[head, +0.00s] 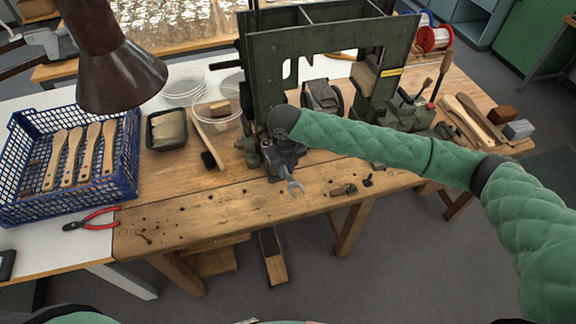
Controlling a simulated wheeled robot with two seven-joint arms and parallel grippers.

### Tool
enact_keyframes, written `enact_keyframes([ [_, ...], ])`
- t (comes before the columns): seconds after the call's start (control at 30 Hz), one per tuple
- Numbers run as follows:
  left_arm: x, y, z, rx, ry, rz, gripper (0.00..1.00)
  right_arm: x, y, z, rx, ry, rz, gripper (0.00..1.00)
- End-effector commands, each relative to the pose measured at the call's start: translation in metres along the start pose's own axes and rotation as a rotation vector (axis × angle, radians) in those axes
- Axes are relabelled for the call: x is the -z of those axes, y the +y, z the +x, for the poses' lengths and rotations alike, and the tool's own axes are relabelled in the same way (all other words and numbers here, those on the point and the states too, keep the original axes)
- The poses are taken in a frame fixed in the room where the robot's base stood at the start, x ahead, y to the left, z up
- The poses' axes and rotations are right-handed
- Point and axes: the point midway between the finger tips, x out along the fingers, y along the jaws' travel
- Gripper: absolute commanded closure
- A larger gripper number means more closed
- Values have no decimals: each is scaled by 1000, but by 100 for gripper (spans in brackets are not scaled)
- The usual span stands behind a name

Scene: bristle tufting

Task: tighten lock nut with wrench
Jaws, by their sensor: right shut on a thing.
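My right gripper (284,168) is at the front of the dark green tufting machine (262,75), its arm coming in from the right. It is shut on a wrench (294,187), whose pale grey open end points down toward the bench front. The rest of the wrench is hidden by the gripper. I cannot make out the lock nut; the gripper and wrist cover part of the machine's lower front. I cannot tell whether the wrench touches anything. My left gripper is not in view.
A blue crate (127,188) of wooden brush handles stands left, with red-handled pliers (92,219) before it. A black tray (167,130) and a brush (207,142) lie nearer the machine. A brown lampshade (115,75) hangs upper left. The front bench (215,208) is mostly clear.

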Motion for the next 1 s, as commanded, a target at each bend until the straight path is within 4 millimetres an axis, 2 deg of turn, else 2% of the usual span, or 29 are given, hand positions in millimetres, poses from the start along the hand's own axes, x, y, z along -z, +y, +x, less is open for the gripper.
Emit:
enact_keyframes([
  [1.0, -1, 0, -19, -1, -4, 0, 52, -3, 26, -2, 0, -1, 192, 100],
])
